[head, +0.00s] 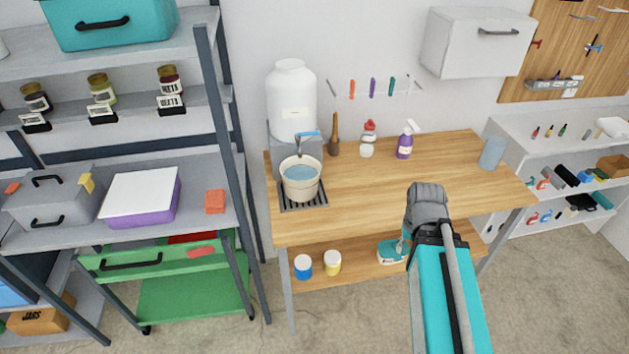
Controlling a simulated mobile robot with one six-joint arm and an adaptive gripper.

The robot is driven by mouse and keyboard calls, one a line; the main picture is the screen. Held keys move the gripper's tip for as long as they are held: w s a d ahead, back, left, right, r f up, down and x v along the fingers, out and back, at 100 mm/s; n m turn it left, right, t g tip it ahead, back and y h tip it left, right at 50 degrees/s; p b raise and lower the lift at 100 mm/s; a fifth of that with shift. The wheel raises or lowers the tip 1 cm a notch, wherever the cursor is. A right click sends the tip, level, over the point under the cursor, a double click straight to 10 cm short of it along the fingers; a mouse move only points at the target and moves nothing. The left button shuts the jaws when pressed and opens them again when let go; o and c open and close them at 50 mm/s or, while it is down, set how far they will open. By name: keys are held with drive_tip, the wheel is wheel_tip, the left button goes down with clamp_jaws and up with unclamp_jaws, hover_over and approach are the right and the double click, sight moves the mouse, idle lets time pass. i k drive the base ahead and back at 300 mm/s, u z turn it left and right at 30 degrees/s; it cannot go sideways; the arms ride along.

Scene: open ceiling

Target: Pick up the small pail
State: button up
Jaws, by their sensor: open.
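The small pail (301,190) is cream coloured, with bluish water showing inside. It stands upright on a dark drain grate (318,206) at the left end of the wooden workbench (455,175). A tap with a blue handle (307,134) is above the pail's rim, on a large white water container (292,100). My gripper (427,193) is open, over the front edge of the bench, to the right of the pail and well apart from it. Its fingertips are hard to make out from behind.
A brown bottle (334,135), a red-capped bottle (369,131), a purple spray bottle (405,140) and a blue-grey cup (492,153) stand along the back of the bench. The bench top between pail and gripper is clear. A metal shelf post (235,160) rises left of the bench.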

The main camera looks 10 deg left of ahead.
sight(300, 177)
drive_tip(key=z, duration=1.3)
drive_tip(key=i, duration=0.8)
drive_tip(key=u, duration=1.95)
